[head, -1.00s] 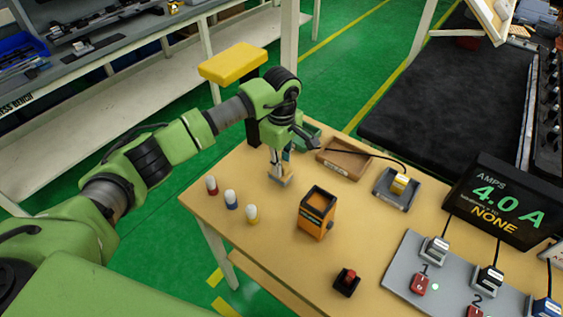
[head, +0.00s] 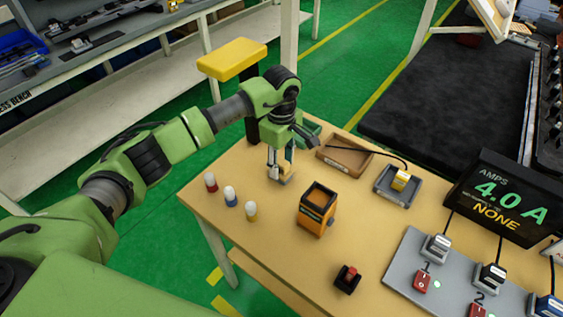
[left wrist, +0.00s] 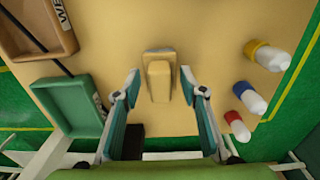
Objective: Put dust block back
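The dust block looks like a tan block on a thin blue-grey base; I take it to be the piece (left wrist: 159,80) centred in the left wrist view. It stands on the tabletop, and in the head view it is partly hidden beside my left gripper's fingers. My left gripper (head: 281,170) points down over it. In the left wrist view the gripper (left wrist: 160,86) is open, one finger on each side of the block, with a visible gap on both sides. My right gripper is not in view.
A green tray (left wrist: 72,106) and a brown tray (head: 345,158) lie near the gripper. Red, blue and yellow-banded bottles (head: 230,197) stand along the table's left edge. An orange box (head: 317,210), a red button (head: 347,279) and a grey tray with a yellow-topped tool (head: 397,186) are further right.

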